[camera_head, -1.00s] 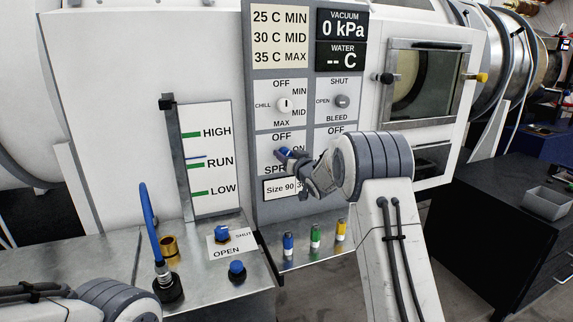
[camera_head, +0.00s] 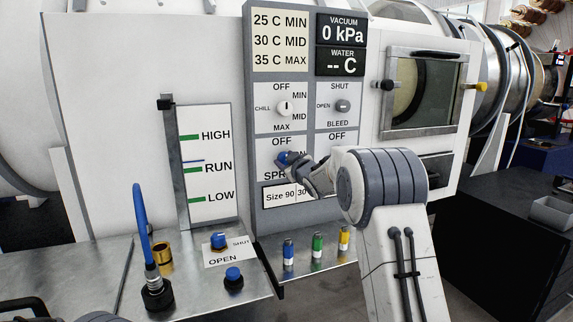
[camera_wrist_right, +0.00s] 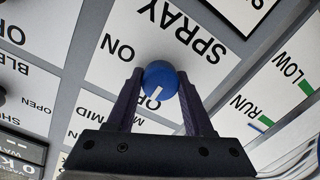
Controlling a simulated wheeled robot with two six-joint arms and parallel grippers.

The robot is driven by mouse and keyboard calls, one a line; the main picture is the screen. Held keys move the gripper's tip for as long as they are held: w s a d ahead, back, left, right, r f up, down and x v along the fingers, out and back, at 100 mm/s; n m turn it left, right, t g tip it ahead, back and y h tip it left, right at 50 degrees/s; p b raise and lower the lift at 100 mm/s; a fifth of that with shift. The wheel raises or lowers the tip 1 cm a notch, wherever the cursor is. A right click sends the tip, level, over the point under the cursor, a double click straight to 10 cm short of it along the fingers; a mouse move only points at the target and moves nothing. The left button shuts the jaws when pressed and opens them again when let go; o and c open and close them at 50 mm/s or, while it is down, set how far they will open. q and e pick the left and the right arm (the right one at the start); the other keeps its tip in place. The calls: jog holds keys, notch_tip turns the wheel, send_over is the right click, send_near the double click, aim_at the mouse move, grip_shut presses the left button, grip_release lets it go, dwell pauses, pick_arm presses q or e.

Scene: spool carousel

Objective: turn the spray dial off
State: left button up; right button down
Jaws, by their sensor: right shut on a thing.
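The spray dial (camera_head: 283,157) is a blue knob on the grey panel, between the OFF label above it and the SPRAY label below it. In the right wrist view the blue knob (camera_wrist_right: 160,77) shows between two dark fingers, and its white mark points toward the OFF label, which is mostly hidden by the gripper. The ON label is off to the side of the mark. My right gripper (camera_head: 292,160) is shut on the knob. My left gripper is out of view; only a bit of my left arm shows at the bottom left edge.
A chill dial (camera_head: 285,107) and a bleed dial (camera_head: 342,106) sit just above. A level gauge (camera_head: 205,165) stands to the left. A blue shut/open knob (camera_head: 218,240), a blue hose (camera_head: 143,225) and coloured cylinders (camera_head: 317,246) stand on the metal ledge below.

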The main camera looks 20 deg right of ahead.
dwell(0.4)
jog(key=shift+c, duration=1.4)
grip_release()
jog(key=shift+s, duration=0.1)
jog(key=s+b, duration=0.1)
jog(key=s, duration=0.9)
jog(key=shift+d+r+b, duration=0.15)
jog(key=shift+r+b, duration=0.15)
jog(key=shift+r, duration=0.05)
jog(key=shift+s, duration=0.1)
